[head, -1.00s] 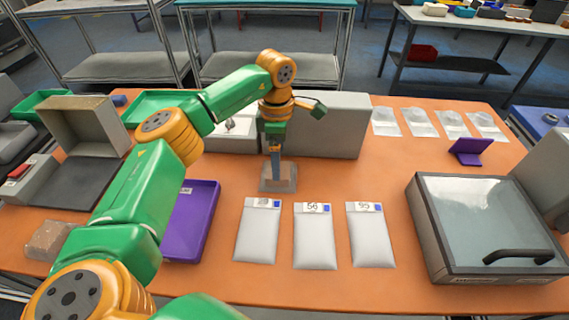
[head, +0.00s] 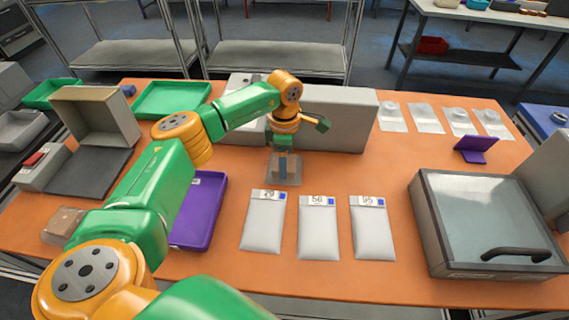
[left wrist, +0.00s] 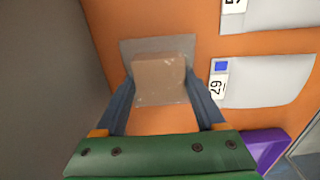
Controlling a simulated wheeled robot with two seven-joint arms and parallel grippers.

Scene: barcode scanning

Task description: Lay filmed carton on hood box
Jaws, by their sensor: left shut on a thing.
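My left gripper (head: 283,165) points down near the middle of the table, in front of the long grey box. It is shut on a brown carton in clear film (left wrist: 160,78); in the left wrist view the fingers (left wrist: 165,100) are at its two sides. In the head view the film (head: 284,176) shows around the fingertips, at or close to the table top. A second brown filmed carton (head: 62,226) lies at the left front. A beige box like an open hood (head: 95,120) stands at the left over a dark base. My right gripper is out of view.
Several white numbered pouches (head: 318,230) lie in front of the gripper. A purple tray (head: 205,205) is left of them. A long grey box (head: 340,120) stands behind. A glass-lidded case (head: 485,225) fills the right. Green trays (head: 172,98) are at the back left.

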